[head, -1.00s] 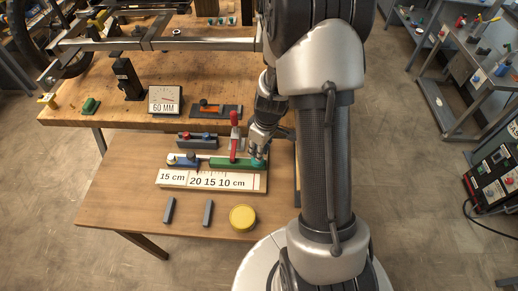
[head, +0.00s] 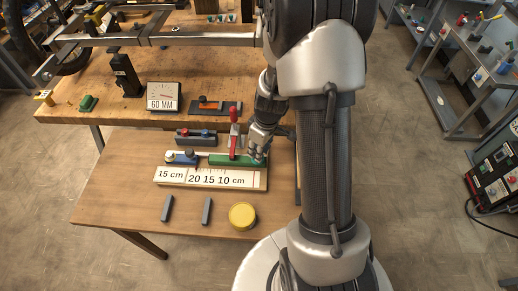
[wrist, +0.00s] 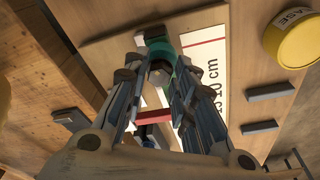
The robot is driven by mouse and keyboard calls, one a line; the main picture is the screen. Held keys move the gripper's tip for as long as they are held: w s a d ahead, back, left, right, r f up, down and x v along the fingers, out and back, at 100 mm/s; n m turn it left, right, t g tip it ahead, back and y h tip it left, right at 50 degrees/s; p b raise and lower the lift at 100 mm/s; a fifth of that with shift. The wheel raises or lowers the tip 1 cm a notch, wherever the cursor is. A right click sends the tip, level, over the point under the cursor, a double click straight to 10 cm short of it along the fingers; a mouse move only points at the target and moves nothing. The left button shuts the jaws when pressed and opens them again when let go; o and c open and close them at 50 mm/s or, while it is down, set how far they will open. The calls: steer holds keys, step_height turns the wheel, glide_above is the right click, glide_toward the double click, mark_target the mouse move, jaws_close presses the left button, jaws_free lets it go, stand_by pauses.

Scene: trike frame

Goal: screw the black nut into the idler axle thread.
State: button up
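My gripper (head: 257,149) points down at the right end of the green block (head: 232,160) on the small table. In the wrist view its two fingers (wrist: 157,85) stand apart, with a dark rounded piece (wrist: 159,71) showing between them near the green end. I cannot tell whether the fingers touch it or whether it is the black nut. The trike frame (head: 200,36) lies over the workbench at the back. I cannot make out the idler axle thread.
A red clamp handle (head: 233,117) stands upright close to my gripper. A ruler board (head: 175,183) lies in front of the blocks. Two grey bars (head: 207,211) and a yellow tin (head: 242,215) are nearer. The table's left part is clear.

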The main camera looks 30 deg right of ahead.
steer(key=o, duration=0.3)
steer(key=shift+o, duration=0.2)
step_height(320, 180, up, 12)
steer(key=s, duration=0.1)
steer(key=shift+s+d, duration=0.35)
steer(key=shift+d, duration=0.05)
steer(key=shift+o, duration=0.3)
stand_by(0.8)
steer(key=o, duration=0.5)
steer(key=shift+r, duration=0.1)
